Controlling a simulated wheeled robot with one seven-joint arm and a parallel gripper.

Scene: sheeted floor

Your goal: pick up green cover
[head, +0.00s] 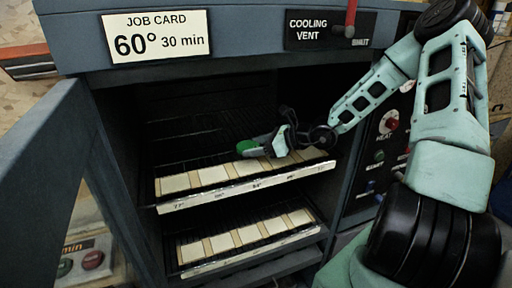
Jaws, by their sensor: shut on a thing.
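The green cover (250,147) is a small green piece over the upper shelf inside the open oven-like cabinet. My gripper (264,143) is shut on it, reaching in from the right. The green piece shows at the left end of the gripper, near the row of pale tiles. The fingertips are small here and partly hidden by the gripper body. I cannot tell whether the green cover touches the shelf.
The upper shelf (240,190) and lower shelf (250,256) carry pale tiles and numbered front strips. The cabinet door (62,165) stands open at left. A job card (156,36) reads 60°, 30 min.

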